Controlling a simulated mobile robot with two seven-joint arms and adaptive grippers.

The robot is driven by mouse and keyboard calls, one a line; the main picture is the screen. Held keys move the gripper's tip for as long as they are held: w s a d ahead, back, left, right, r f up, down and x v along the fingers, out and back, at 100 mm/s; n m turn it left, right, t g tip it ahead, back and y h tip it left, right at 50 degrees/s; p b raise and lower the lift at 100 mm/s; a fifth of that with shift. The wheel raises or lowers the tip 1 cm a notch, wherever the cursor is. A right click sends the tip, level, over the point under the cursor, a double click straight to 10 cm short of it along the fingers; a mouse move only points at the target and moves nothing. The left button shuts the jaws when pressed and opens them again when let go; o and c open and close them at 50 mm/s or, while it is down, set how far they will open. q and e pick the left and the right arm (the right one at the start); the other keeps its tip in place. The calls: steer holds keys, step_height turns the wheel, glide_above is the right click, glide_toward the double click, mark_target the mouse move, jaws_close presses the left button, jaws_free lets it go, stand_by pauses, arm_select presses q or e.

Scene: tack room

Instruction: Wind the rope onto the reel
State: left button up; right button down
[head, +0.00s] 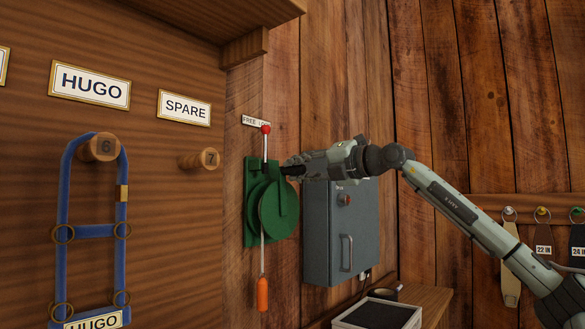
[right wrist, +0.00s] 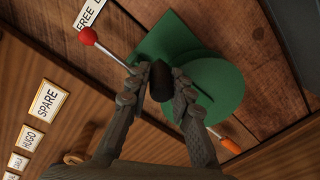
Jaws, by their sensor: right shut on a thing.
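A green reel (head: 278,212) is mounted on a green plate on the plank wall; it also shows in the right wrist view (right wrist: 218,85). A pale rope (head: 262,256) hangs straight down from it, with an orange end piece (head: 262,294) at the bottom, also in the right wrist view (right wrist: 230,146). My right gripper (head: 288,168) is at the reel's upper right. In the right wrist view its fingers (right wrist: 160,82) are shut on a dark crank knob (right wrist: 160,88). A red-tipped lever (head: 266,130) stands above the reel. My left gripper is not in view.
A grey metal box (head: 340,235) hangs on the wall right of the reel, close below my right forearm. A shelf with a dark-topped tray (head: 378,315) lies below. Pegs, one (head: 199,159) empty and one holding a blue halter (head: 60,205), are at left.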

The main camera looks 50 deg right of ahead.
steer(key=shift+w+d+m, duration=0.1)
steer(key=shift+d+m, duration=1.25)
steer(key=shift+m, duration=0.15)
steer(key=c, duration=1.3)
jaws_free()
steer(key=shift+f, duration=0.1)
